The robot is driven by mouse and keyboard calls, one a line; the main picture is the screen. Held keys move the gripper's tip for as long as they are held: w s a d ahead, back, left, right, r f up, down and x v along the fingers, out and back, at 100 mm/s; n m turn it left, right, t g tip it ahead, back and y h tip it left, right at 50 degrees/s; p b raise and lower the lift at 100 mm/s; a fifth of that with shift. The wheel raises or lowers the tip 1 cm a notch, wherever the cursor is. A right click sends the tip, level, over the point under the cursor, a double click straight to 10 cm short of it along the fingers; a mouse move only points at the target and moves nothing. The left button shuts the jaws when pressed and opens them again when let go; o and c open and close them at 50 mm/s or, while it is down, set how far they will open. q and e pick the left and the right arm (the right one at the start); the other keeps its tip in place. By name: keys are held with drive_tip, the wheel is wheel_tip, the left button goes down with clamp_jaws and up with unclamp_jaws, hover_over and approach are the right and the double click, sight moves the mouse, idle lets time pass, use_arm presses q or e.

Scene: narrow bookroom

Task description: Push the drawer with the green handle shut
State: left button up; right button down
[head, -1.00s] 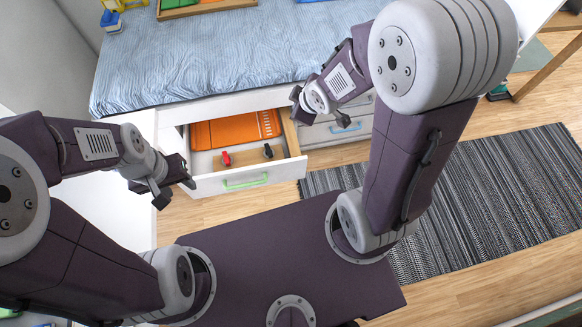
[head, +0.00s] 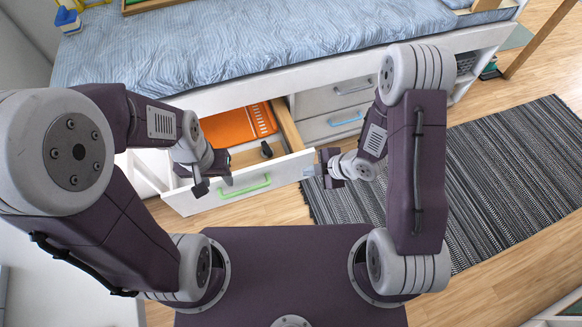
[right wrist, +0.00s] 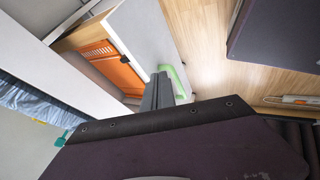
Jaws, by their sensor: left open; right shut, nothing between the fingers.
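The drawer with the green handle stands open under the bed; its white front (head: 290,169) faces me. The green handle (head: 245,187) is on that front, and also shows in the right wrist view (right wrist: 179,82). My left gripper (head: 212,183) is open and empty, overlapping the left part of the drawer front; contact is unclear. My right gripper (head: 316,172) is shut and empty at the right end of the drawer front. In the right wrist view its closed fingers (right wrist: 158,92) appear beside the handle; I cannot tell whether they touch.
An orange tray (head: 239,125) and a small dark object (head: 266,149) lie in the drawer. A closed drawer with a blue handle (head: 346,122) is to its right. The bed (head: 270,45) is behind, and a striped rug (head: 510,170) lies right on the wooden floor.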

drive_tip(key=b, duration=0.3)
approach(282, 165)
wheel_tip(282, 165, down, 4)
drive_tip(key=s, duration=0.3)
drive_tip(key=w, duration=0.1)
drive_tip(key=w+a, duration=0.1)
drive_tip(key=w, duration=0.1)
drive_tip(key=w+a, duration=0.1)
drive_tip(key=shift+w+a+b, duration=0.2)
drive_tip(key=shift+a+b, duration=0.05)
drive_tip(key=shift+b, duration=0.1)
use_arm(q)
wheel_tip(282, 165, down, 4)
drive_tip(key=shift+r, duration=0.15)
